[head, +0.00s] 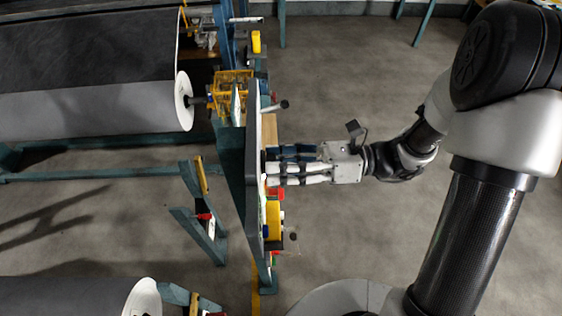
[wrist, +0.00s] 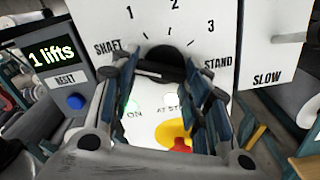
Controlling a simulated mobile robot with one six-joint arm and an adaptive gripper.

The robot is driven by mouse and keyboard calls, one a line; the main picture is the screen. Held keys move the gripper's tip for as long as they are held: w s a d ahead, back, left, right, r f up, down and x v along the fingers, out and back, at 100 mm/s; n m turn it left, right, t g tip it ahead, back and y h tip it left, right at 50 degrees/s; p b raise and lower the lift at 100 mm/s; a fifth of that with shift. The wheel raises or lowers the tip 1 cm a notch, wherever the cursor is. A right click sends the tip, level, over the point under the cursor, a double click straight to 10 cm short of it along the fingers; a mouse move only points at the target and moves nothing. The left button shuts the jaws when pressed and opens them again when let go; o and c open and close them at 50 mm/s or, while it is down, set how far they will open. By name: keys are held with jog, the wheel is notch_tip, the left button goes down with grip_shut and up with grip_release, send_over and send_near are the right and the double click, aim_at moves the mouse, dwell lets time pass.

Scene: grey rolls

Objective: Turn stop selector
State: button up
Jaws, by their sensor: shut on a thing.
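The selector (wrist: 166,58) is a dark round dial on a white panel (wrist: 190,18). Marks SHAFT, 1, 2, 3 and STAND run around it from left over the top to right. My gripper (wrist: 163,74) is shut on the selector, with a finger on each side of it. The fingers hide much of the dial, and I cannot tell which mark it points to. In the head view my gripper (head: 270,168) reaches left to the panel (head: 253,130), which shows nearly edge-on, so the selector is hidden there.
A lever (wrist: 288,38) sits above the word SLOW. A red button on yellow (wrist: 180,144) is below the selector. A yellow box (head: 273,220) juts out nearby.

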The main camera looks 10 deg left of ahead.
jog(key=shift+w+f+n+b, duration=0.1)
jog(key=shift+n+b, duration=0.8)
jog(key=shift+n, duration=0.8)
jog(key=shift+f+n+b, duration=0.1)
jog(key=shift+n+b, duration=0.8)
jog(key=shift+n, duration=0.8)
jog(key=o, duration=1.1)
jog(key=shift+c, duration=0.2)
jog(key=v, duration=1.2)
